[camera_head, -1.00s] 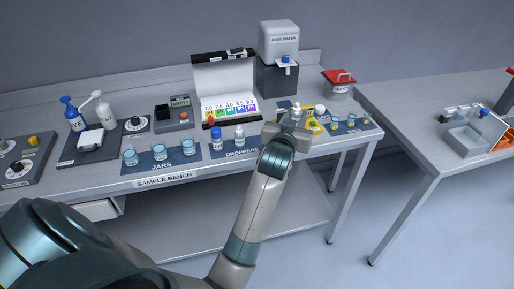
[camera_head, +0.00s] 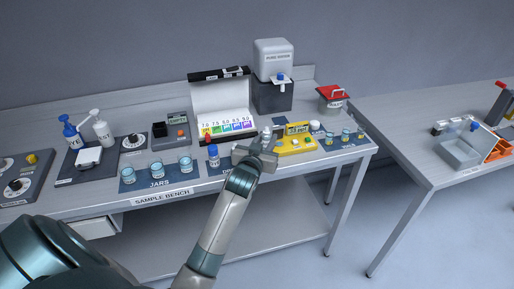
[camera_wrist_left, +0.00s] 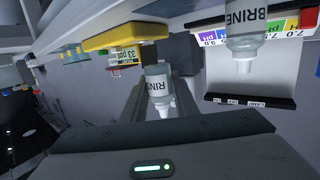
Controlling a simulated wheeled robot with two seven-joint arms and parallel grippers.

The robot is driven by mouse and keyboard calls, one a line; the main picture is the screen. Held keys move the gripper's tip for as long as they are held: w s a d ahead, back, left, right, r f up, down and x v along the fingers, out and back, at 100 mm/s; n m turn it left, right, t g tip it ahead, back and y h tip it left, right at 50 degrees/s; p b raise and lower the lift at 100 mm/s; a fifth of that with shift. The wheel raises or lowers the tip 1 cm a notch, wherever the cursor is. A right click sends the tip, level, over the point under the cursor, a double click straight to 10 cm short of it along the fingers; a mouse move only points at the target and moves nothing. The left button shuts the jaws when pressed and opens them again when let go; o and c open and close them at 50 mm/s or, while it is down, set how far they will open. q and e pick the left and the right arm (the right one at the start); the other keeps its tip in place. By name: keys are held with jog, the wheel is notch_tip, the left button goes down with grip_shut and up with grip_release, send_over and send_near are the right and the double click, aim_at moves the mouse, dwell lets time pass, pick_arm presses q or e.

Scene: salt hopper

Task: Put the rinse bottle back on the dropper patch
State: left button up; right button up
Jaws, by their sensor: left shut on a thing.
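My left gripper (camera_head: 264,146) is shut on the rinse bottle (camera_wrist_left: 158,87), a small white bottle with a nozzle and a "RINSE" label. In the head view its pale top (camera_head: 266,135) shows just above the fingers. The gripper is over the right part of the blue dropper patch (camera_head: 227,167), hiding much of it. I cannot tell whether the bottle touches the patch. A bottle labelled "BRINE" (camera_wrist_left: 243,45) stands beside it in the wrist view, which is upside down; the gripper hides it in the head view. My right gripper is not in view.
A blue-capped bottle (camera_head: 213,156) stands on the patch's left part. The yellow meter (camera_head: 295,143) is just right of the gripper. Jars (camera_head: 171,167) stand further left. The pH chart case (camera_head: 222,105) and water dispenser (camera_head: 273,80) are behind.

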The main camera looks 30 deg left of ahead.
pick_arm(q)
jog(key=shift+s+a+f+p, duration=0.15)
jog(key=shift+a+f, duration=0.35)
jog(key=shift+a, duration=0.35)
jog(key=shift+s+a+f+p, duration=0.15)
jog(key=shift+a+f, duration=0.35)
jog(key=shift+a, duration=0.35)
jog(key=shift+w, duration=0.1)
notch_tip(320, 180, down, 4)
jog(key=shift+r+p, duration=0.2)
jog(key=shift+p, duration=0.4)
jog(key=shift+f, duration=0.2)
jog(key=shift+f, duration=0.1)
jog(key=o, duration=0.8)
